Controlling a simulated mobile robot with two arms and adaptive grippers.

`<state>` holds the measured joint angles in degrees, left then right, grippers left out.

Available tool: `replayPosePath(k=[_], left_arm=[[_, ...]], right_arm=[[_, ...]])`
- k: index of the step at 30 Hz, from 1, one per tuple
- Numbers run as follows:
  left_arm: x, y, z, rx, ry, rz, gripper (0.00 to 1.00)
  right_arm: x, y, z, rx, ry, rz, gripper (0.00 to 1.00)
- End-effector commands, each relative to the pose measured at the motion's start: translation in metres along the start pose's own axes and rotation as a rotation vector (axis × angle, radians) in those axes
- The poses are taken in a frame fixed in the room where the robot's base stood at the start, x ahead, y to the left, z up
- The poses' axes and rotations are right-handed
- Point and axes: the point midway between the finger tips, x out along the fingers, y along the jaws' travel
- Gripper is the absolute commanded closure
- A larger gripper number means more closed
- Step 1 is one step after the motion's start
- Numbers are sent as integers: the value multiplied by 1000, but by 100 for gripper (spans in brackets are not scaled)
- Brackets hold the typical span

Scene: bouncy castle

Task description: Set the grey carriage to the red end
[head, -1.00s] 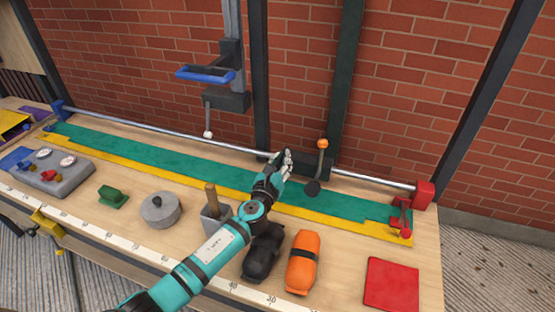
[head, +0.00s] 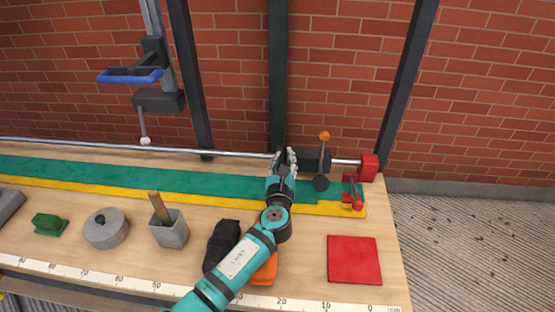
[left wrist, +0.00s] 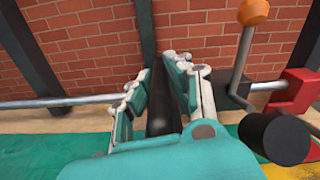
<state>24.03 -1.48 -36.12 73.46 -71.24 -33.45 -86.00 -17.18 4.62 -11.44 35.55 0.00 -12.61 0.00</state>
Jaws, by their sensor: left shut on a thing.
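The grey carriage (head: 317,160) sits on the steel rail (head: 230,153), with an orange-knobbed lever (head: 324,137) on its right part. A short stretch of bare rail lies between it and the red end block (head: 369,168) on its right. My left gripper (head: 284,157) is at the carriage's left part. In the left wrist view, its fingers (left wrist: 160,100) are closed around a dark bar of the carriage (left wrist: 162,118); the fingers hide part of it. The red end block (left wrist: 293,92) and the orange knob (left wrist: 253,12) show there at the right. My right gripper is not in view.
A small red clamp-like part (head: 352,191) stands below the red end. My arm partly covers an orange item (head: 266,271).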

Motion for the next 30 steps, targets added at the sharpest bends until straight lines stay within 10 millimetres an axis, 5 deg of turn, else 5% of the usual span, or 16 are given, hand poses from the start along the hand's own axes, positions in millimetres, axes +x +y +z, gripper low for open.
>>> replayPosePath(k=[6, 7, 12, 22, 30], left_arm=[[-1, -6, -1, -4, 2, -12, 100], [-1, -6, -1, -4, 2, -12, 81], [-1, -6, -1, -4, 2, -12, 60], [-6, -2, -1, -2, 2, -6, 60], [-55, -3, -2, -5, 4, -8, 60]], right_arm=[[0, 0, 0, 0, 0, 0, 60], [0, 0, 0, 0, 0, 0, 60], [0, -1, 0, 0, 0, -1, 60], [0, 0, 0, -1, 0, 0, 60], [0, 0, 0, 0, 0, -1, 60]])
